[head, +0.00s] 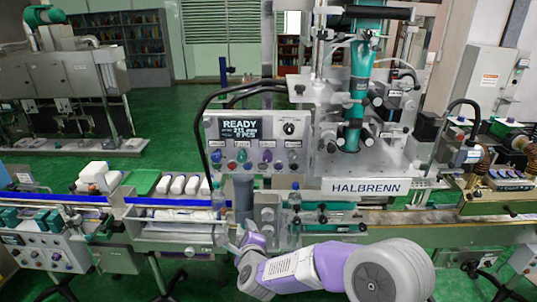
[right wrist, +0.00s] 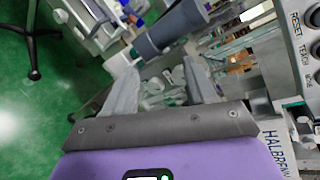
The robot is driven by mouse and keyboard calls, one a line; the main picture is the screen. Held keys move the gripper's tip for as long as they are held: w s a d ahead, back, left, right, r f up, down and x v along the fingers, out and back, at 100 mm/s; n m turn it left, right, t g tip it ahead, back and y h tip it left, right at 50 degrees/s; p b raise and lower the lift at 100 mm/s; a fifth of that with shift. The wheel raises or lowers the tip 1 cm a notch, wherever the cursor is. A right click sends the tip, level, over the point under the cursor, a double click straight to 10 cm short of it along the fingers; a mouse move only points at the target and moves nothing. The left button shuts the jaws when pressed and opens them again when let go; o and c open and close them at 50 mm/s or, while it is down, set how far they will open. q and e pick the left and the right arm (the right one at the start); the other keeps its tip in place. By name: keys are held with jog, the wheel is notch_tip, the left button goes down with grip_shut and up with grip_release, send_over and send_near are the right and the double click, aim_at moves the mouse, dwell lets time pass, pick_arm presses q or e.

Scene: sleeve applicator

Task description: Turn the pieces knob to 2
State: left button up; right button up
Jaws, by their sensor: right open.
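The white control panel (head: 256,170) stands at the middle of the HALBRENN machine in the head view. Its screen (head: 240,128) reads READY, with a length in mm and a PCS line in small print. A black round knob (head: 289,128) is right of the screen.
A grey cylinder (head: 243,196) stands just above my right gripper, close to it. White packs (head: 178,184) lie to the left. In the right wrist view, a panel edge with RESET, TEACH and MODE buttons (right wrist: 296,60) shows at right.

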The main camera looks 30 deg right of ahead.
aim_at(267, 159)
jog(key=s+d+r+m+t+h+p, duration=0.1)
jog(key=s+d+r+m+h, duration=0.3)
jog(key=r, duration=0.6)
jog(key=w+d+r+m+t+h+p, duration=0.1)
jog(key=r+m+p, duration=0.1)
jog(key=r+m, duration=0.6)
jog(key=shift+n+g, duration=0.3)
jog(key=shift+n, duration=0.3)
jog(key=w+d, duration=0.1)
jog(key=w, duration=0.1)
jog(key=w+d+r+p, duration=0.1)
jog(key=w+d, duration=0.1)
jog(key=w+d+r, duration=0.1)
jog(key=w, duration=0.1)
jog(key=shift+d+r+p, duration=0.15)
jog(key=shift+p, duration=0.2)
pick_arm(q)
notch_tip(267, 159, up, 6)
pick_arm(e)
jog(key=shift+c, duration=0.2)
grip_shut()
pick_arm(q)
jog(key=shift+f, duration=0.2)
